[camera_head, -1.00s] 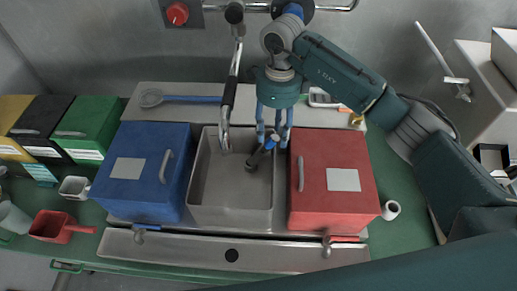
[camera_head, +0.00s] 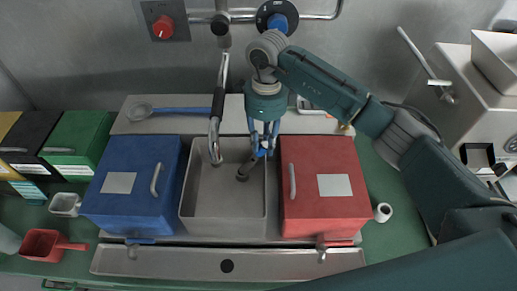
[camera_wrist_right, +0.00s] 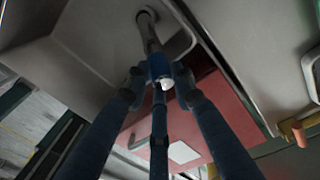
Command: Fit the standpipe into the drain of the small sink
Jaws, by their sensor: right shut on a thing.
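The small sink (camera_head: 222,211) is a grey steel basin between a blue box and a red box. My right gripper (camera_head: 264,143) is over the sink's back right part, shut on the standpipe (camera_head: 247,168). The standpipe is a dark tube with a blue upper part, held tilted, its lower end down inside the sink. In the right wrist view the fingers close around the blue part (camera_wrist_right: 158,66), and the tube runs to the dark drain ring (camera_wrist_right: 147,14). I cannot tell whether its end is in the drain or just over it. My left gripper is not in view.
The blue box (camera_head: 133,213) and red box (camera_head: 325,215) flank the sink closely. A tap spout (camera_head: 216,135) hangs over the sink's back left. A blue-handled strainer (camera_head: 140,112) lies on the ledge behind. A red scoop (camera_head: 42,245) is at far left.

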